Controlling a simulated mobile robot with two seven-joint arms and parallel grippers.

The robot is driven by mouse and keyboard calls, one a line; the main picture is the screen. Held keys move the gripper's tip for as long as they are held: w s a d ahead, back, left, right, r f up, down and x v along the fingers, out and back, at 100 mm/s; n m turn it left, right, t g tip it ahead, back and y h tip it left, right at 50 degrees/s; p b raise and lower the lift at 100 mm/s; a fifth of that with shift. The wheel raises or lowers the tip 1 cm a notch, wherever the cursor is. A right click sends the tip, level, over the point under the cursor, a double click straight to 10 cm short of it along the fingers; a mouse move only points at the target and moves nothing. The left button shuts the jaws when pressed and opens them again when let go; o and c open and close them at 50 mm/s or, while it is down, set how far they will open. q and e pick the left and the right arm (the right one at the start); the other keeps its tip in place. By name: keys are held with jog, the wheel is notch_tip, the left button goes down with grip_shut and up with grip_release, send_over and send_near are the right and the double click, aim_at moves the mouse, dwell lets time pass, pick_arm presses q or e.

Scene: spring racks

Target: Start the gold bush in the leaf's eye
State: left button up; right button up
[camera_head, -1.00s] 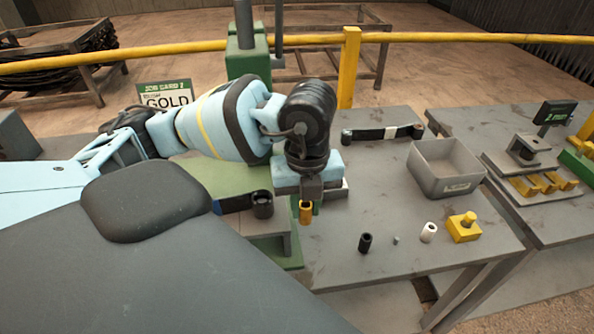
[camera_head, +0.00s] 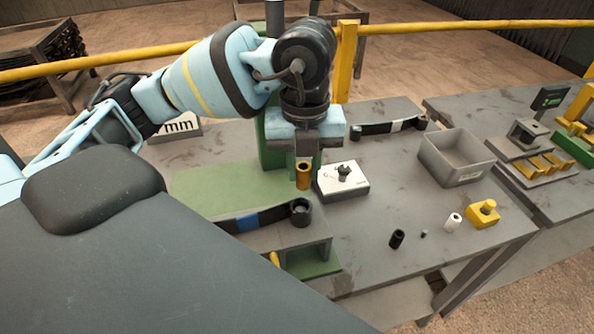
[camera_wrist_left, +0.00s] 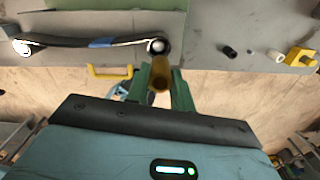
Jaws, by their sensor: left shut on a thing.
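My left gripper (camera_head: 304,152) points down and is shut on the gold bush (camera_head: 303,178), a short hollow cylinder held upright. The leaf (camera_head: 262,218) is a dark strip with a blue band, lying on a grey stand. Its black eye (camera_head: 301,212) is at the right end, opening upward. In the head view the bush hangs just above the eye, apart from it. In the left wrist view the bush (camera_wrist_left: 159,79) is between the green fingers and the eye (camera_wrist_left: 157,45) is just beyond it; their exact alignment is unclear. My right gripper is not in view.
A white box with a dark knob (camera_head: 343,181) stands right of the bush. Further right are a black bush (camera_head: 397,239), a white bush (camera_head: 453,222), a yellow block (camera_head: 482,214) and a grey bin (camera_head: 456,160). Another dark leaf (camera_head: 390,127) lies behind.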

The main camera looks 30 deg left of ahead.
pick_arm(q)
jog(key=shift+a+r, duration=0.2)
jog(key=shift+r, duration=0.05)
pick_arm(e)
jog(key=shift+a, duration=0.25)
pick_arm(q)
jog(key=shift+d, duration=0.1)
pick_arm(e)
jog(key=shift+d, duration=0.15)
